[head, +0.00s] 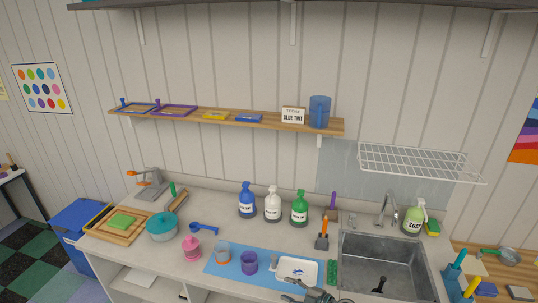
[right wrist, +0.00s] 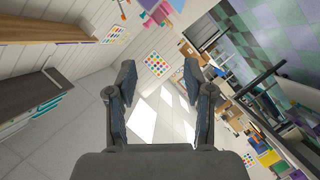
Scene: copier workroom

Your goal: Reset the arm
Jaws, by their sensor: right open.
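My right gripper (head: 314,293) shows at the bottom edge of the head view, in front of the counter (head: 215,286) near the white tray (head: 297,268). In the right wrist view my right gripper (right wrist: 160,78) is open, with its two fingers wide apart and nothing between them. That camera looks out into the room, past the fingers. My left gripper is in neither view.
Blue (head: 247,202), white (head: 272,206) and green (head: 299,211) bottles stand behind. The sink (head: 385,265) is at right; a wooden shelf (head: 260,123) hangs above.

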